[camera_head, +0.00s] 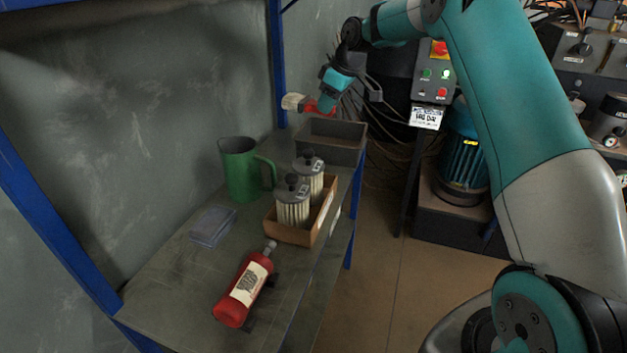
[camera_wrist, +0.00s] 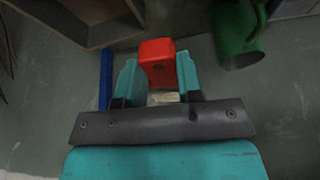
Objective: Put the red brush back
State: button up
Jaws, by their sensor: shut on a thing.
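The red brush (camera_head: 317,109) is held in the air at the far end of the shelf, with its pale bristles pointing left in the head view. My gripper (camera_head: 326,104) is shut on it. In the wrist view, the red handle of the brush (camera_wrist: 157,58) sits between the two teal fingers of my gripper (camera_wrist: 157,74), and a little of the pale bristles shows below it. A dark grey open bin (camera_head: 331,149) stands on the shelf under the brush. It also shows in the wrist view (camera_wrist: 95,37), at the upper left, apart from the brush.
A green jug (camera_head: 239,170) stands left of the bin. A cardboard box (camera_head: 290,236) with two filter cartridges stands in front of it. A clear flat case (camera_head: 212,227) and a red extinguisher (camera_head: 243,291) lie nearer. A blue post (camera_head: 278,65) rises behind the shelf.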

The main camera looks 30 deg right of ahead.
notch_tip(320, 180, down, 20)
jog(key=shift+r, duration=0.2)
dwell(0.4)
jog(key=o, duration=0.9)
jog(key=shift+o, duration=0.2)
